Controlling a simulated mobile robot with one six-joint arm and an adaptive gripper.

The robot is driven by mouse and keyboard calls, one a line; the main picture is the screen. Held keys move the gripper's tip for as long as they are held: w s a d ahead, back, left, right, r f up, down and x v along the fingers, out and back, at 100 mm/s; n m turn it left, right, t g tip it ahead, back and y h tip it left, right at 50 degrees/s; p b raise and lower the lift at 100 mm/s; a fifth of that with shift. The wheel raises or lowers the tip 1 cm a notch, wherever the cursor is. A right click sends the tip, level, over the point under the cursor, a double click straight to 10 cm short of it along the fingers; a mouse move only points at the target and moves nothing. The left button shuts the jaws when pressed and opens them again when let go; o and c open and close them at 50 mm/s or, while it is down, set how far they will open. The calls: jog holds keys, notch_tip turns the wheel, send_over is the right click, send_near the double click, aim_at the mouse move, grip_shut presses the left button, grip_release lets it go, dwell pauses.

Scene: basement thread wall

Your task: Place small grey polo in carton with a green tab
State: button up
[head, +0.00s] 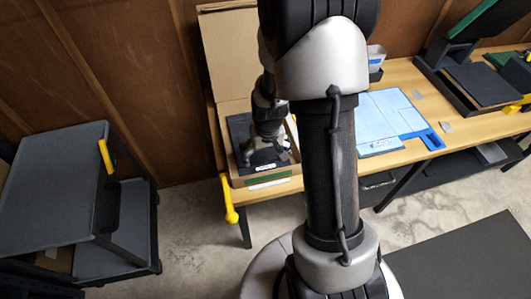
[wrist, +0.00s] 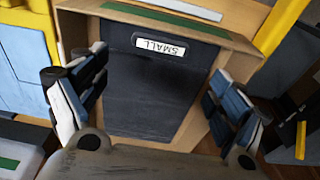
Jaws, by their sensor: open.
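The small grey polo (head: 240,131) is a flat, dark grey folded piece with a white label reading SMALL. It lies in the open carton (head: 283,171), and in the wrist view the polo (wrist: 155,85) lies flat between the carton walls. The carton's front carries a green tab (head: 269,184), which also shows at the top of the wrist view (wrist: 165,17). My gripper (head: 266,141) is over the carton. In the wrist view my gripper (wrist: 155,105) has its fingers wide apart, one on each side of the polo, with nothing held. My wrist hides part of the polo in the head view.
The carton's lid (head: 232,52) stands open at the back. A yellow handle (head: 229,203) is at the bench's front left corner. A blue board (head: 392,118) and a dark press (head: 478,80) are on the bench to the right. A grey cart (head: 50,185) stands left.

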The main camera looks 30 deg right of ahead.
jog(key=s+a+r+n+t+p, duration=0.1)
jog(key=s+a+r+p, duration=0.15)
jog(key=r, duration=0.95)
jog(key=s+a+r+p, duration=0.1)
jog(key=s+a+r, duration=0.3)
jog(key=r, duration=0.8)
jog(key=s+a+r+n+t, duration=0.1)
jog(key=s+a+r, duration=0.1)
jog(key=s, duration=0.4)
jog(key=s+a+r+n+t, duration=0.1)
jog(key=s+a+r, duration=0.2)
jog(key=s, duration=0.3)
jog(key=shift+a+r, duration=0.3)
jog(key=shift+r, duration=0.55)
jog(key=shift+c, duration=0.5)
